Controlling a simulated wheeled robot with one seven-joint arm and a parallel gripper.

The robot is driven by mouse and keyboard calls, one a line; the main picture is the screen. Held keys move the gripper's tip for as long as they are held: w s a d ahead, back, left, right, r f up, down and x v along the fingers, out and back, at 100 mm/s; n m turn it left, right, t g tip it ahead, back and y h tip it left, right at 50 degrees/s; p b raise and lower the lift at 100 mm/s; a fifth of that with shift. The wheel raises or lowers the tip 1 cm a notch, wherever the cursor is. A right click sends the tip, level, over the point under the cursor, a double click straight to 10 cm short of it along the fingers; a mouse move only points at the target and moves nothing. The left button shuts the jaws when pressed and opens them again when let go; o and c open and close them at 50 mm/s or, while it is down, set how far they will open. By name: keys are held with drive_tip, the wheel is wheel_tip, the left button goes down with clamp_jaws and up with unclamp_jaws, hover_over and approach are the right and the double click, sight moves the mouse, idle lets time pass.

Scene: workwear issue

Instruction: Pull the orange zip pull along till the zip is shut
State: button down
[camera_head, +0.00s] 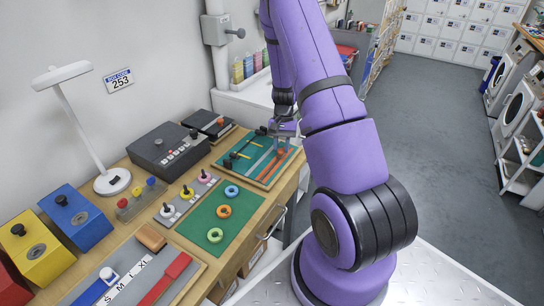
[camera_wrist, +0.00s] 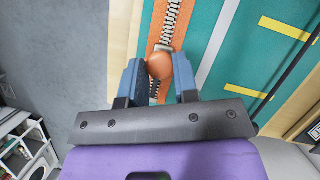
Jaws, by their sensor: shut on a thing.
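The orange zip pull (camera_wrist: 159,66) is a round knob in the wrist view, between the blue fingertips of my gripper (camera_wrist: 157,75). My gripper is shut on it; in the head view, the gripper (camera_head: 284,130) is over the far part of the green board (camera_head: 245,155). The zip (camera_wrist: 172,18) runs along an orange strip (camera_wrist: 184,22), with a band of metal teeth leading away above the knob. A short piece of teeth shows below the knob, between the fingers; the rest there is hidden by my gripper.
The green board also carries a pale strip, yellow bars and black straps. It lies at the far right end of the wooden bench (camera_head: 172,236). Nearer are a green mat (camera_head: 202,212) with coloured rings and a dark control box (camera_head: 163,147). Open floor (camera_head: 430,130) lies right.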

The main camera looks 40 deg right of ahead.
drive_tip(key=shift+w+d, duration=0.3)
drive_tip(key=shift+d, duration=0.75)
drive_tip(key=shift+w+d, duration=0.25)
drive_tip(key=shift+d, duration=0.8)
drive_tip(key=c, duration=0.9)
unclamp_jaws()
drive_tip(key=shift+d, duration=0.1)
drive_tip(key=shift+o, duration=0.2)
drive_tip(key=v, duration=1)
drive_tip(key=shift+r, duration=0.4)
drive_tip(key=shift+w, duration=0.1)
